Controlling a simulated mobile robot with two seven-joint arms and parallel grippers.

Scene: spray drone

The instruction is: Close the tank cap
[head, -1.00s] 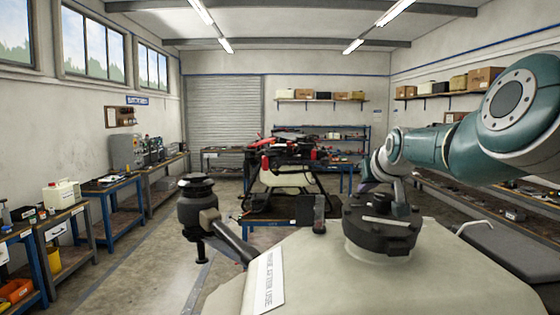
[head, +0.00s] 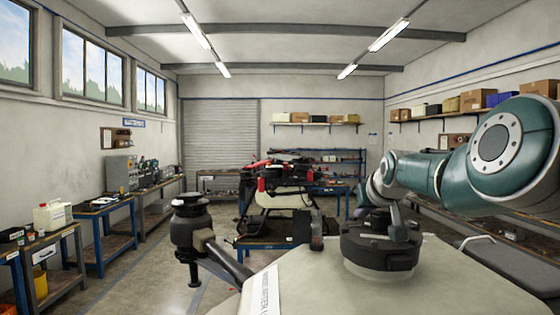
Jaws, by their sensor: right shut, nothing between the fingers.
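The dark round tank cap (head: 383,262) lies flat over the neck on top of the pale tank (head: 450,285). Its upper face has raised ribs and looks level. My right gripper (head: 397,228) comes down from the right at the end of the teal and white arm. It is shut and empty, with its tip at the cap's upper far right side. I cannot tell whether it touches the cap. The cap's far edge is partly hidden by the gripper. My left gripper is not in view.
A black cylindrical fitting on a bent pipe (head: 190,228) stands left of the tank. A small dark upright part (head: 317,230) stands behind the tank's edge. A drone (head: 285,185) rests on a blue bench beyond. Workbenches (head: 105,222) line the left wall.

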